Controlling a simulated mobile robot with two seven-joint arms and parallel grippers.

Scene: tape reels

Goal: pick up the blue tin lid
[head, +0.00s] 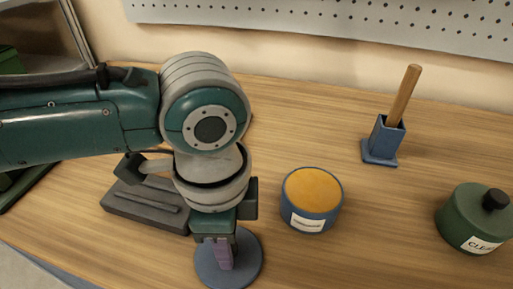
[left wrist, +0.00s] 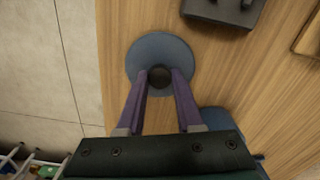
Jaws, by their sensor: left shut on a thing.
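The blue tin lid (head: 250,268) is a round, flat, grey-blue disc near the table's front edge. It has a small dark knob (left wrist: 159,76) in its middle, which shows in the left wrist view. My left gripper (head: 224,262) points down over the lid, and its purple fingers (left wrist: 160,82) are shut on the knob. I cannot tell whether the lid rests on the table or is slightly raised. The open blue tin (head: 309,222), with a white label and an orange-yellow top surface, stands to the right of the lid. My right gripper is not in view.
A dark grey stepped block (head: 145,208) lies left of the gripper. A blue holder (head: 383,143) with a wooden handle (head: 404,92) stands at the back right. A labelled green canister (head: 470,222) with a black knob stands far right. Bare wood lies between tin and canister.

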